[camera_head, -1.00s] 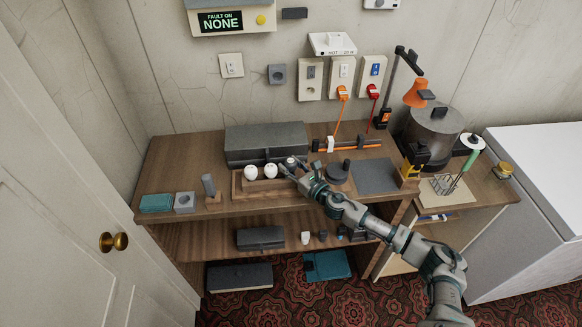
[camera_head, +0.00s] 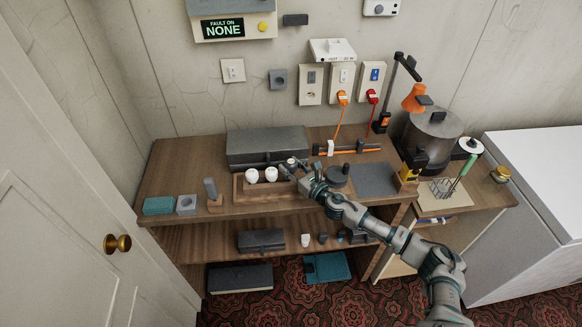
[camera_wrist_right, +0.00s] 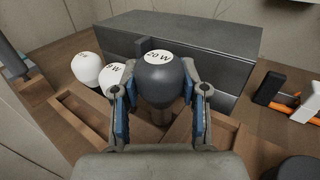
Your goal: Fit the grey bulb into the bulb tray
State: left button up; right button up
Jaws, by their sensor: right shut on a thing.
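The grey bulb (camera_wrist_right: 160,84) is dark, with a white top label reading "20 W". My right gripper (camera_wrist_right: 159,100) is shut on it, with one blue-padded finger on each side. The bulb is upright over the right part of the wooden bulb tray (camera_wrist_right: 76,106); its base is partly hidden, so I cannot tell whether it is seated. Two white bulbs stand at the tray's left and middle, the left one (camera_head: 252,176) and the middle one (camera_head: 271,174). In the head view my right gripper (camera_head: 298,168) is at the tray's right end. My left gripper is not in view.
A grey case (camera_head: 267,143) stands close behind the tray. A dark round object (camera_head: 336,177) and a grey mat (camera_head: 375,179) lie to the right. A teal block (camera_head: 158,206) and a grey socket block (camera_head: 187,204) are at the left.

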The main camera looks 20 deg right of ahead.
jog(key=shift+p, duration=0.5)
dwell(1.1)
jog(key=shift+f+b, duration=1.1)
jog(key=shift+f, duration=0.5)
jog(key=o, duration=1)
jog(key=shift+o, duration=0.9)
jog(key=shift+s, duration=0.1)
jog(key=v, duration=1.1)
jog(key=shift+d+f, duration=0.1)
jog(key=shift+d, duration=0.05)
jog(key=shift+s+d, duration=0.1)
jog(key=shift+s, duration=0.2)
